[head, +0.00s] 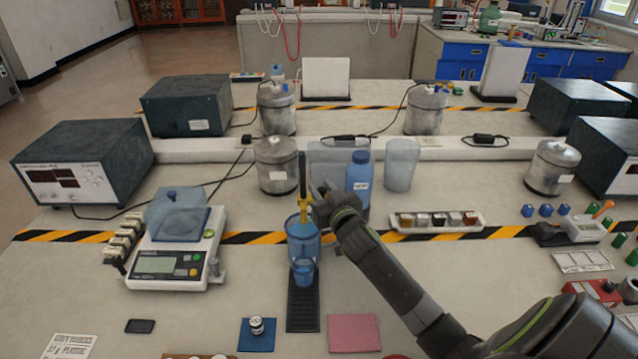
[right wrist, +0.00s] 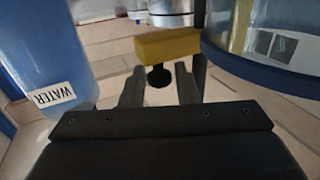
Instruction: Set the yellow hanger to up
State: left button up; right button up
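The yellow hanger (head: 303,207) sits on a dark upright post behind the blue-rimmed clear vessel (head: 303,240) in the head view. In the right wrist view the hanger (right wrist: 167,45) is a yellow block with a black knob (right wrist: 160,77) facing my gripper. My right gripper (head: 318,203) is just right of the hanger. Its two fingers (right wrist: 159,84) stand apart on either side of the knob, with gaps showing; I see no grip on it. My left gripper is not in view.
A blue WATER bottle (head: 358,180) stands close behind my right gripper. A smaller blue cup (head: 303,272) is in front of the vessel, above a black base strip (head: 302,312). A balance (head: 178,255) stands to the left, and a tray of samples (head: 437,221) to the right.

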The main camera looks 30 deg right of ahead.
jog(key=shift+w+d, duration=0.2)
jog(key=shift+w, duration=0.9)
grip_shut()
